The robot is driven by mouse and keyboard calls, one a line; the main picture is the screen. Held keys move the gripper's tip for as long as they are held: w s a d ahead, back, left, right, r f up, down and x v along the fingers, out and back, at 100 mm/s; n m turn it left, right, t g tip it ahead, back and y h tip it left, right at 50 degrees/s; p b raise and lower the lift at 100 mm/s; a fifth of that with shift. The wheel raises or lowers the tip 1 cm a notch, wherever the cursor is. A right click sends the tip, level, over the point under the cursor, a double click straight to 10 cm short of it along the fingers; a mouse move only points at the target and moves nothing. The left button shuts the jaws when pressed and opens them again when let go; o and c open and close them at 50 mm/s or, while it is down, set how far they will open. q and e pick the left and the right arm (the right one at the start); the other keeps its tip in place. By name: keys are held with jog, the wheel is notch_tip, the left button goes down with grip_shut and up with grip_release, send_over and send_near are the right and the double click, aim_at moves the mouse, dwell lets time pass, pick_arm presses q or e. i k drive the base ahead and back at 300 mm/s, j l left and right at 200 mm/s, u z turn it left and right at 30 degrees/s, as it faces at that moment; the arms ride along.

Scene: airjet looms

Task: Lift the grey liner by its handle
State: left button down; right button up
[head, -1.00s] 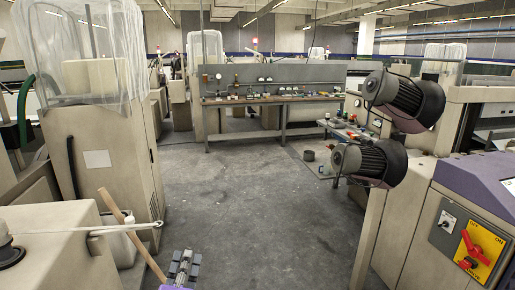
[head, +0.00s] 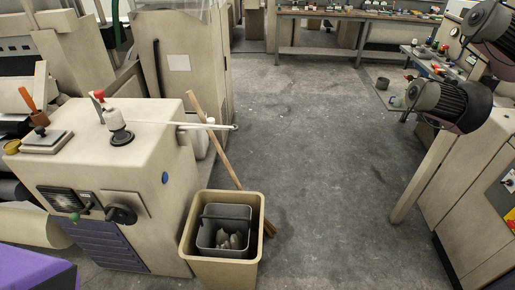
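The grey liner (head: 233,211) is a small square bucket. It sits inside a larger beige bin (head: 190,240) on the floor at the lower middle of the head view. A thin dark handle appears to lie across the liner's upper part, but its exact shape is too small to tell. Some pale crumpled things (head: 229,242) lie inside the liner. Neither of my grippers is in view.
A beige machine cabinet (head: 155,130) with knobs stands just left of the bin. A wooden-handled broom (head: 216,140) leans behind the bin. Clear grey floor (head: 320,190) lies to the right. Motors (head: 445,100) and another machine (head: 470,190) stand at the right.

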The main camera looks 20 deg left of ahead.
aim_at(224, 232)
jog(key=u, duration=0.85)
